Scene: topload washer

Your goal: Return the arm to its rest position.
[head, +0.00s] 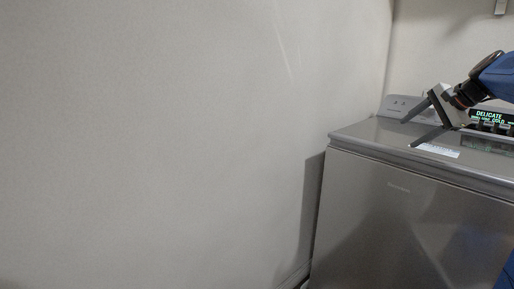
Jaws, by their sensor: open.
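My gripper (420,123) is at the right of the head view, above the top of the washer (400,205). Its two dark fingers are spread apart and point left, with nothing between them. My blue arm reaches in from the right edge. The washer is a grey top-loader, and its lid (372,137) looks closed. The control panel (490,120) behind the gripper is lit and reads "DELICATE" and "COLD". My gripper hides part of the panel. I cannot tell whether a fingertip touches the lid.
A plain wall (180,140) fills the left and middle of the view, with a narrow shadowed gap beside the washer. A small fixture (501,6) is on the back wall at the top right. The space left of the washer is clear.

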